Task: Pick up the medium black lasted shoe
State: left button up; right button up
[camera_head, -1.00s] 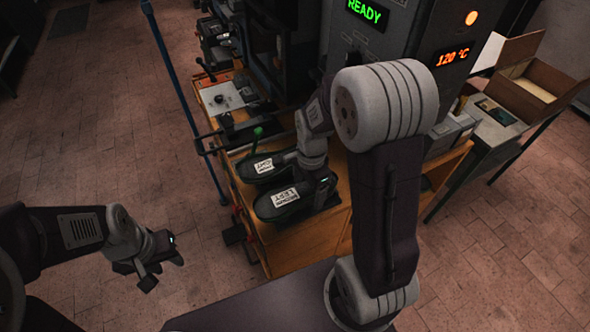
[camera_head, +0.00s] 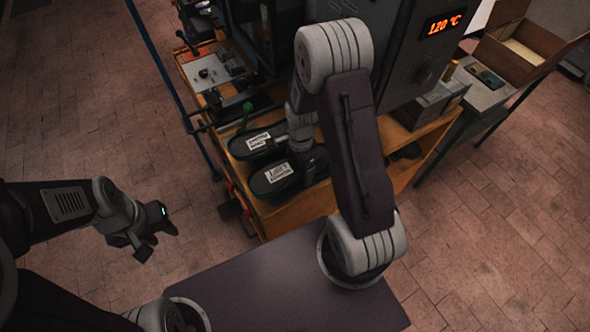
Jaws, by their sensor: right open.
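Two dark, rounded oval pieces with white labels lie side by side on the orange wooden bench: a rear one (camera_head: 240,152) and a front one (camera_head: 262,186). Their label print is too small to read surely, and I cannot tell whether either is the medium black lasted shoe. A black object (camera_head: 406,152), perhaps a shoe, lies further right on the bench, partly behind my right arm. My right gripper (camera_head: 311,167) is open at the right end of the front piece, partly hidden by my arm. My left gripper (camera_head: 154,240) is open and empty over the floor.
The grey press (camera_head: 395,85) with an orange temperature display stands behind my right arm. A blue post (camera_head: 170,85) rises at the bench's left. An open cardboard box (camera_head: 520,50) stands on a side table at right. The floor at left is clear.

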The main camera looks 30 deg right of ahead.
jog(key=shift+f, duration=0.15)
jog(key=shift+w, duration=0.15)
jog(key=shift+c, duration=0.9)
grip_shut()
jog(key=shift+w+r, duration=0.1)
jog(key=shift+r, duration=0.45)
jog(key=r, duration=0.3)
jog(key=shift+s+a+r, duration=0.2)
jog(key=s+a+r+b, duration=0.1)
jog(key=s+a+r, duration=0.5)
jog(key=s+a, duration=0.1)
jog(key=shift+a+r, duration=0.25)
jog(key=shift+a, duration=0.65)
